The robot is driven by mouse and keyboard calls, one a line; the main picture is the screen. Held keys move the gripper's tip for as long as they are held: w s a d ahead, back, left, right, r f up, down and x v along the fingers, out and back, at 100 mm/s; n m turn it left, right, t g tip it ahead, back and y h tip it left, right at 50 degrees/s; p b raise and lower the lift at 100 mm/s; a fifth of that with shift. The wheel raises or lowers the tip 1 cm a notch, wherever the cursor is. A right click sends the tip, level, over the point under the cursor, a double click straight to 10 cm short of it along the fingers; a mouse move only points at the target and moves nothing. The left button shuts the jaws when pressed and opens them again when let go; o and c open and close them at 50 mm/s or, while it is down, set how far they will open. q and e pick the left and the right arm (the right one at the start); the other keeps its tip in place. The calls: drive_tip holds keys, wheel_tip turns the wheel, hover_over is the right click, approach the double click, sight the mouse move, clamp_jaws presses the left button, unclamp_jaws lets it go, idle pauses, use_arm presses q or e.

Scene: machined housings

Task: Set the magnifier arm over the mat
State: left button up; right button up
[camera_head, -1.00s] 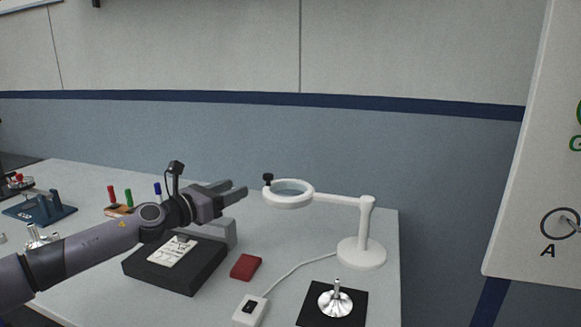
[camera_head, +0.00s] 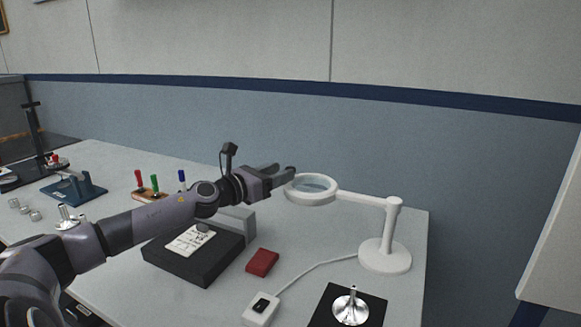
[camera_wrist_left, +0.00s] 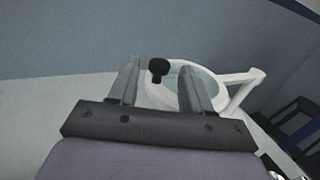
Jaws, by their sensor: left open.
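The white magnifier (camera_head: 312,199) has a ring lens on an arm from a post with a round base (camera_head: 385,257). The ring hangs left of the post, above the bare table. A black knob (camera_wrist_left: 158,68) on the ring shows between my left fingers in the left wrist view, with no visible grip on it; the fingers hide it in the head view. My left gripper (camera_head: 285,171) is open at the ring's left edge. I cannot tell whether it touches. The black mat (camera_head: 322,313), with a shiny metal part (camera_head: 350,305) on it, lies front right of the ring. My right gripper is not in view.
A black block (camera_head: 205,268) with a paper sheet sits below my left arm. A dark red box (camera_head: 262,262) and a white switch box (camera_head: 261,309) with a cable lie left of the mat. Colored markers (camera_head: 155,184) stand behind my arm. A white panel edges the right.

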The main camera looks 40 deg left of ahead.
use_arm(q)
drive_tip(key=shift+w+d+p, duration=0.2)
drive_tip(key=shift+w+p, duration=0.6)
drive_tip(key=shift+w, duration=1.4)
clamp_jaws()
